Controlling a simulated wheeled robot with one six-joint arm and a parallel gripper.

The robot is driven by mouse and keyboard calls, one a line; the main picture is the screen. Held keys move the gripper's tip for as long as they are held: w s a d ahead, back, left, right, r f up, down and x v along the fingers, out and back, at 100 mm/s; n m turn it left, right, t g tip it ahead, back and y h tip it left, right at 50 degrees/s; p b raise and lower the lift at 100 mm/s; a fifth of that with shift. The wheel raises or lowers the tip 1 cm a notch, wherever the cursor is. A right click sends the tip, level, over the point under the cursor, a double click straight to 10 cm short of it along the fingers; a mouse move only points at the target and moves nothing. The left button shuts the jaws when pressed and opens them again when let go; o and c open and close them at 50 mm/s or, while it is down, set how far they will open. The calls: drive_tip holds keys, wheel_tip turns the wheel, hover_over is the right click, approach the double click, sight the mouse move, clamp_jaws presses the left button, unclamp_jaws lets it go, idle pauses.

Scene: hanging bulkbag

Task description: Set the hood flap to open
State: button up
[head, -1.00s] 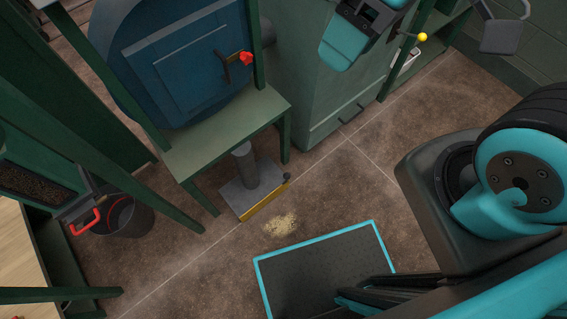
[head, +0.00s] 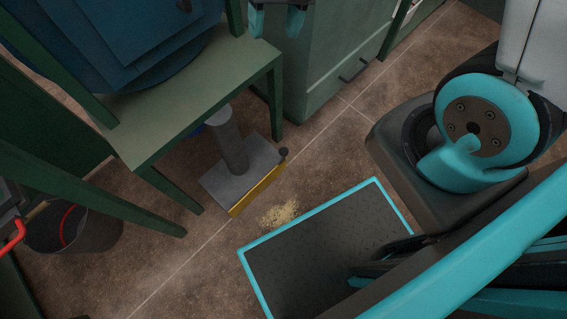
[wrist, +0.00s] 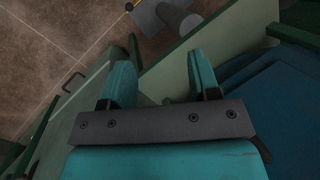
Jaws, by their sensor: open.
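The blue hood (head: 100,45) stands on a green stand at the top left of the head view, cut off by the top edge. I cannot tell the flap's position. My gripper (head: 276,20) is at the top edge, right of the hood, open with nothing between its fingers. In the wrist view my gripper (wrist: 162,65) is also open, and the blue hood (wrist: 275,110) lies right of the fingers.
The green stand (head: 180,110) has posts and legs around the hood. A grey pipe on a yellow-edged plate (head: 245,180) is below it. A green cabinet (head: 325,60) stands right. A black bucket (head: 75,230) and spilled grains (head: 280,212) are on the floor.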

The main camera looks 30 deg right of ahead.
sight(284, 153)
drive_tip(key=w+d+f+m+g+b, duration=0.1)
drive_tip(key=d+f+m+b, duration=0.1)
drive_tip(key=f+b, duration=0.65)
drive_tip(key=w+d+f+m+b, duration=0.1)
drive_tip(key=w+f+m+b, duration=0.15)
drive_tip(key=f, duration=1.15)
drive_tip(key=w+d+f+m+g+b, duration=0.1)
drive_tip(key=d+f+m+b, duration=0.1)
drive_tip(key=f+b, duration=0.65)
drive_tip(key=b+x, duration=0.2)
drive_tip(key=x, duration=0.4)
drive_tip(key=d+b+x, duration=0.1)
drive_tip(key=b+x, duration=0.1)
drive_tip(key=x, duration=0.5)
drive_tip(key=b+x, duration=0.3)
drive_tip(key=x, duration=0.3)
drive_tip(key=shift+w+d+f, duration=0.1)
drive_tip(key=shift+w+f, duration=0.15)
drive_tip(key=shift+f, duration=0.4)
clamp_jaws()
drive_tip(key=shift+r, duration=0.15)
